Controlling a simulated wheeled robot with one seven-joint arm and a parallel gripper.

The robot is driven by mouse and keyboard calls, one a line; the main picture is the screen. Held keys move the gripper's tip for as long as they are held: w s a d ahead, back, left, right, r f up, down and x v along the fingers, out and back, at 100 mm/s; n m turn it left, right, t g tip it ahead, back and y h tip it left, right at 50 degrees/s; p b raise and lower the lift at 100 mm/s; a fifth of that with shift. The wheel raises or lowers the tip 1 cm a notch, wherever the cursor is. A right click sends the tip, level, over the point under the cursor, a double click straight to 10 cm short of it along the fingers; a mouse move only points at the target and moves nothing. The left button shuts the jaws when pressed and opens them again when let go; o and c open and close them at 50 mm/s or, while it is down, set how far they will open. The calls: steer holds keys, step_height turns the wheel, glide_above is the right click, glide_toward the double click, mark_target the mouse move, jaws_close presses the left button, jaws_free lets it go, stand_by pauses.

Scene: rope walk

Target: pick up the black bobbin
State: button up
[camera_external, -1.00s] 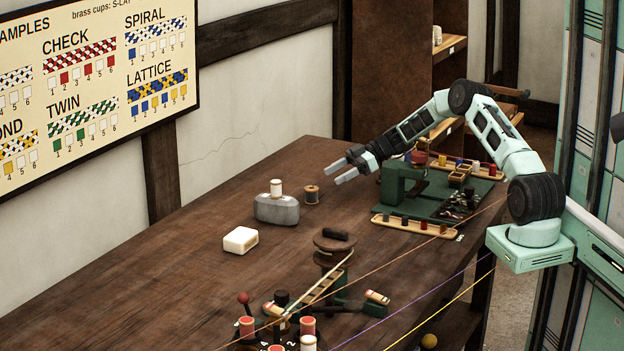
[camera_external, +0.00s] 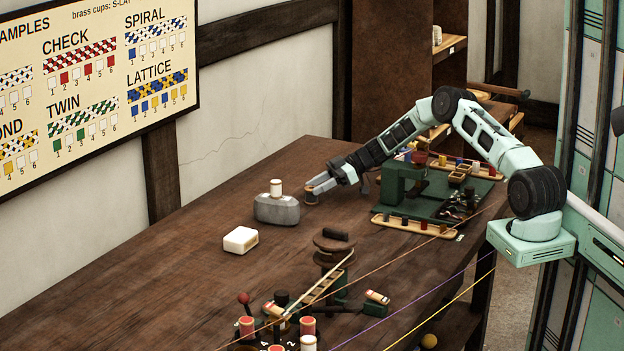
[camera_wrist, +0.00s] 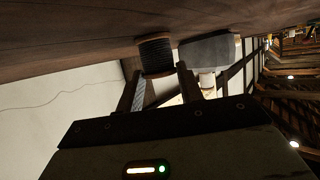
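The black bobbin (camera_external: 311,197), a small spool with dark winding and wooden flanges, stands on the wooden table to the right of a grey block. It shows large in the wrist view (camera_wrist: 155,54), its table end toward the top of that picture. My gripper (camera_external: 318,185) is at the bobbin, low above the table, and partly covers it. In the wrist view my open fingers (camera_wrist: 160,74) point at the bobbin, one toward each side of it. I cannot tell whether they touch it.
The grey block (camera_external: 276,209) with a white spool (camera_external: 276,187) on top stands close left of the bobbin. A white box (camera_external: 240,240) lies nearer. A green stand (camera_external: 400,183) is to the right. A braiding device (camera_external: 335,247) with taut cords stands in front.

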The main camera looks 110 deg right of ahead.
steer(key=c, duration=0.3)
